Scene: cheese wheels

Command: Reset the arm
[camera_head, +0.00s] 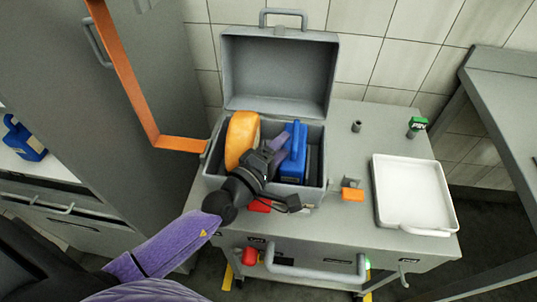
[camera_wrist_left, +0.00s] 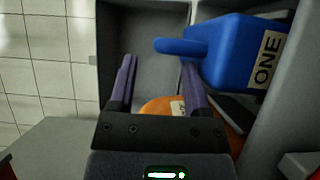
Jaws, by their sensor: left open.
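My left gripper (camera_head: 285,152) is open and empty over the open grey toolbox (camera_head: 312,203), with its purple fingers pointing into it. The gap between its fingers also shows in the left wrist view (camera_wrist_left: 157,82). An orange cheese wheel (camera_head: 240,140) stands in the left part of the box; in the wrist view its edge (camera_wrist_left: 158,106) shows partly behind the fingers. A blue container (camera_head: 296,165) stands in the box to the right of the gripper; the wrist view shows its "ONE" label (camera_wrist_left: 265,62). Its handle is close to one finger; contact cannot be told. My right gripper is not in view.
The box's lid (camera_head: 278,72) stands open at the back. A white tray (camera_head: 440,214) lies on the right of the cart top. A small orange item (camera_head: 352,194), a grey cylinder (camera_head: 356,126) and a green-topped item (camera_head: 418,123) stand nearby. A grey cabinet (camera_head: 60,90) is at left.

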